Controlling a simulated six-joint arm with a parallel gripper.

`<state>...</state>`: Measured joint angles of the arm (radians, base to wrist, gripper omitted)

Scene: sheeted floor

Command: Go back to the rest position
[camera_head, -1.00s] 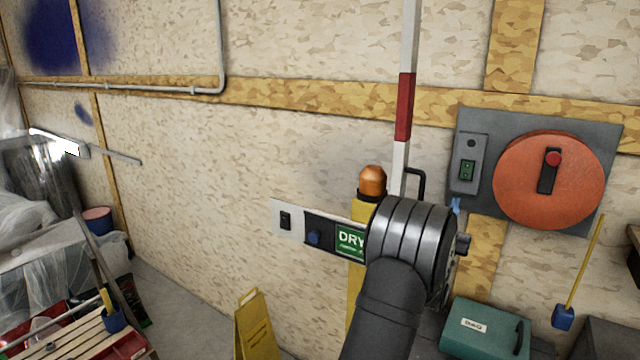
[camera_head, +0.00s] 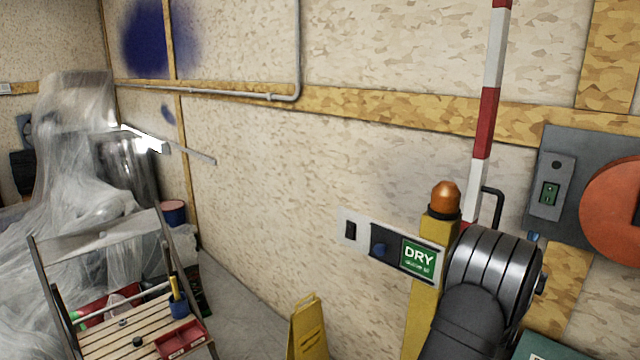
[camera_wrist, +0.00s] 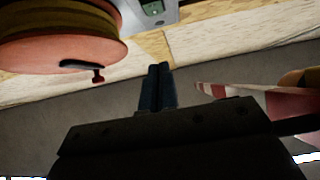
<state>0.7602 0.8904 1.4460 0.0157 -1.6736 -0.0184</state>
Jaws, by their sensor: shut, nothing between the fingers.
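My gripper (camera_wrist: 158,88) shows in the wrist view with its two dark blue fingers together and nothing between them. In the head view the fingers are hidden behind my black and silver arm, which stands at the lower right. The arm stands in front of a yellow post with an orange lamp (camera_head: 445,198) on top. In the wrist view a round orange disc (camera_wrist: 60,50) with a black and red handle is at the upper left, apart from the fingers.
A panel reading DRY (camera_head: 419,258) is just left of my arm. A red and white pole (camera_head: 487,120) rises behind it. A grey plate with a green switch (camera_head: 550,194) is at right.

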